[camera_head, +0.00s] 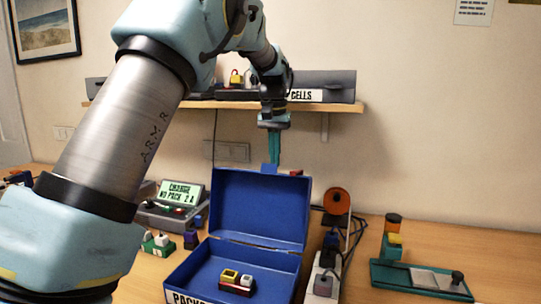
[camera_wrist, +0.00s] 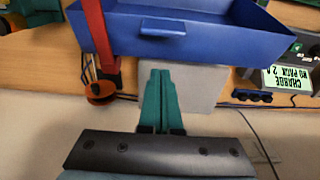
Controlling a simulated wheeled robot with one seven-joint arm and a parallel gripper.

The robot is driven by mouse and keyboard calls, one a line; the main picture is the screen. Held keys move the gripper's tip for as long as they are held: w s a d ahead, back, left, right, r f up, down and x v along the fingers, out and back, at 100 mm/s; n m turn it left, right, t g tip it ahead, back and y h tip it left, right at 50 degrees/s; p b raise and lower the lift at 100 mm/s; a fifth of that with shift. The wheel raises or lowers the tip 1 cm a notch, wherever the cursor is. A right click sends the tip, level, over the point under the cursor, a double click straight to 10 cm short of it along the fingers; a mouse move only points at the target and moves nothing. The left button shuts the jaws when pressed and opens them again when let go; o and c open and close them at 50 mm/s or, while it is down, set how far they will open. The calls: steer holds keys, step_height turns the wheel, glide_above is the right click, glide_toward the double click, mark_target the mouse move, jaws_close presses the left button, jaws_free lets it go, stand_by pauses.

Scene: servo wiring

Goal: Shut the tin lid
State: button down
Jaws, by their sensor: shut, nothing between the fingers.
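The blue tin (camera_head: 190,270) stands on the table in the head view, with a small red, yellow and white pack (camera_head: 237,281) inside. Its blue lid (camera_head: 260,205) is open and stands up at the back, leaning slightly backward. My gripper (camera_head: 273,163) points down at the lid's top edge, its teal fingers shut and empty. In the wrist view, the shut fingertips (camera_wrist: 161,72) are just below the blue lid (camera_wrist: 215,42), close to its tab (camera_wrist: 163,27). I cannot tell whether they touch it.
A charger with a lit screen (camera_head: 180,194) stands left of the tin. A power strip (camera_head: 324,278) and an orange spool (camera_head: 336,201) are at its right. A green tool base (camera_head: 420,280) lies farther right. A wall shelf (camera_head: 335,107) is behind. A red strap (camera_wrist: 95,35) crosses the wrist view.

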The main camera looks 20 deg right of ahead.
steer(key=shift+s+a+r+p, duration=0.2)
steer(key=shift+s+a+p, duration=0.05)
steer(key=shift+s+a, duration=0.35)
steer(key=shift+s+a+r+p, duration=0.15)
steer(key=shift+s+a+p, duration=0.1)
steer(key=shift+s+a, duration=0.5)
steer(key=shift+s, duration=0.1)
